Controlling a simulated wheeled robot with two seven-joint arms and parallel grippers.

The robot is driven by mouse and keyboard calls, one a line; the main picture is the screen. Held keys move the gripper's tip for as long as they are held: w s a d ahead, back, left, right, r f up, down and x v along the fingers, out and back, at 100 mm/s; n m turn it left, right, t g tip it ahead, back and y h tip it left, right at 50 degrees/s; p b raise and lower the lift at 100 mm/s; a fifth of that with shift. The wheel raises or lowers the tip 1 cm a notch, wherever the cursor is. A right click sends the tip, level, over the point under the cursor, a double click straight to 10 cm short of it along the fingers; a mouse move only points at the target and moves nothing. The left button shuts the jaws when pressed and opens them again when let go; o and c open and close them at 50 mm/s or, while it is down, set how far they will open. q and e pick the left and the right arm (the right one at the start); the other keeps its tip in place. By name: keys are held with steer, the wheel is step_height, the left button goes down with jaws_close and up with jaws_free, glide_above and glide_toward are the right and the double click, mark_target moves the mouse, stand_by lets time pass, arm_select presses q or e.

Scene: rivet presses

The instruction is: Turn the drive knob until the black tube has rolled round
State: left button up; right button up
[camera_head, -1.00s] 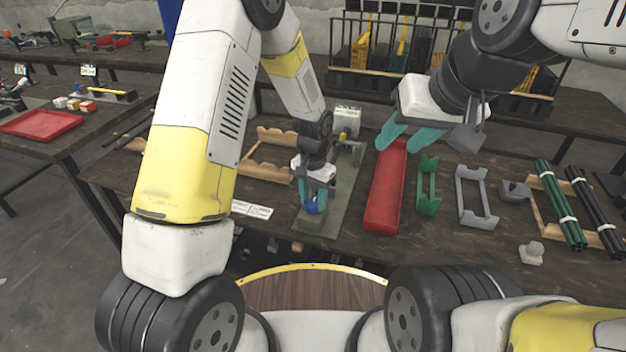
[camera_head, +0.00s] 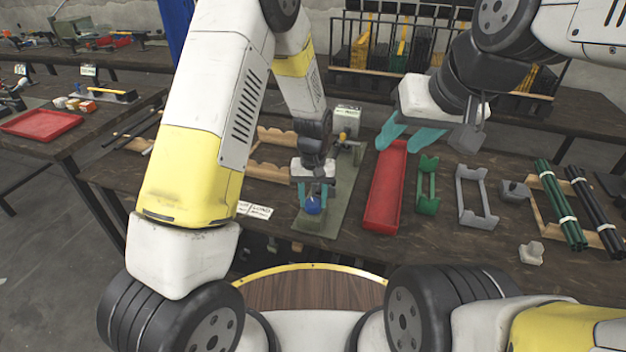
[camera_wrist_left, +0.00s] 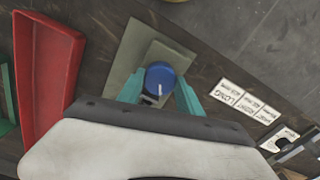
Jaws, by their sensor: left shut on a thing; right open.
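The blue drive knob (camera_head: 313,205) sits at the near end of a grey-green machine base (camera_head: 325,224). My left gripper (camera_head: 314,197) is shut on the knob from above. In the left wrist view the knob (camera_wrist_left: 160,78) lies between the two teal fingers, with a pale pointer line on its top. My right gripper (camera_head: 412,138) is open and empty above the table, over the far end of the red tray. The rear of the machine is partly behind my left arm. I cannot make out a black tube in it.
A long red tray (camera_head: 384,205), a green cradle (camera_head: 428,187) and a grey cradle (camera_head: 476,200) stand right of the machine. Green tubes (camera_head: 560,205) and black tubes (camera_head: 597,212) lie in a wooden rack at the right. White label cards (camera_head: 254,210) lie left of the knob.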

mark_target(313, 202)
arm_select(q)
steer(key=shift+n, duration=2.3)
steer(key=o, duration=1.4)
steer(key=shift+c, duration=0.2)
steer(key=shift+r, duration=0.1)
step_height(313, 202, up, 8)
steer(key=shift+f, duration=0.15)
